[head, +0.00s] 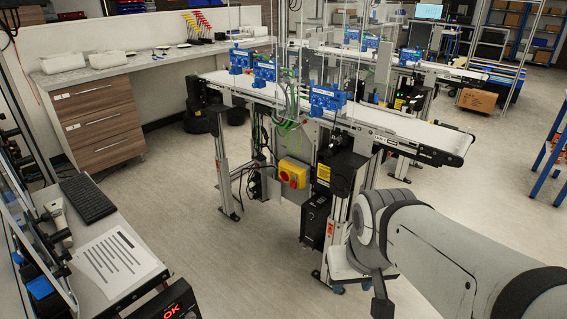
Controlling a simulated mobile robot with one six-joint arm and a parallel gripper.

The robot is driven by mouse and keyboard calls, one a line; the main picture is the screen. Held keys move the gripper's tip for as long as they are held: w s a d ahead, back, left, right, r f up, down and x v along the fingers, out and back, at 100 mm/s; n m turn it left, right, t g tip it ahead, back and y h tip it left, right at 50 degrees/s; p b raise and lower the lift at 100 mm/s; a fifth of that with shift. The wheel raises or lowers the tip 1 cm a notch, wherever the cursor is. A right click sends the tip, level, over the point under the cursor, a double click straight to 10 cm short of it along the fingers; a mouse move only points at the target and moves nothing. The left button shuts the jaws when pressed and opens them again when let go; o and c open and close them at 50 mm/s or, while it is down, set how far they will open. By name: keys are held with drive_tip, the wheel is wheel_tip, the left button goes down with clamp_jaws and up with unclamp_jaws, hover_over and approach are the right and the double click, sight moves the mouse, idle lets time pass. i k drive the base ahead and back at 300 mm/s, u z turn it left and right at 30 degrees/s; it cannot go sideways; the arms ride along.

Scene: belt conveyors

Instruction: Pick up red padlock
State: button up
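I cannot make out a red padlock in the head view. A yellow switch box with a red part (293,173) is mounted on the near side of the conveyor frame, below the belt; whether a padlock hangs there is too small to tell. My grey arm comes in from the lower right, and its wrist is in front of the conveyor's lower frame. A dark part at the arm's end, perhaps my gripper (382,299), shows near the bottom edge. Its fingers are not clear, and I see nothing held.
The belt conveyor (405,124) runs across the middle on metal legs, with blue clamps (327,99) and hanging cables. A desk (140,262) with a keyboard (87,198) and paper is at left. A drawer cabinet (97,120) stands behind. The floor (180,190) between is clear.

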sight(293, 184)
drive_tip(key=z, duration=0.4)
drive_tip(key=k, duration=0.6)
drive_tip(key=z, duration=0.95)
drive_tip(key=k, duration=0.8)
drive_tip(key=z, duration=0.25)
drive_tip(key=i, duration=1.2)
drive_tip(key=u, duration=0.8)
drive_tip(key=i, duration=1.65)
drive_tip(key=u, duration=1.5)
drive_tip(key=i, duration=1.2)
drive_tip(key=u, duration=0.85)
drive_tip(key=k, duration=0.65)
drive_tip(key=u, duration=0.2)
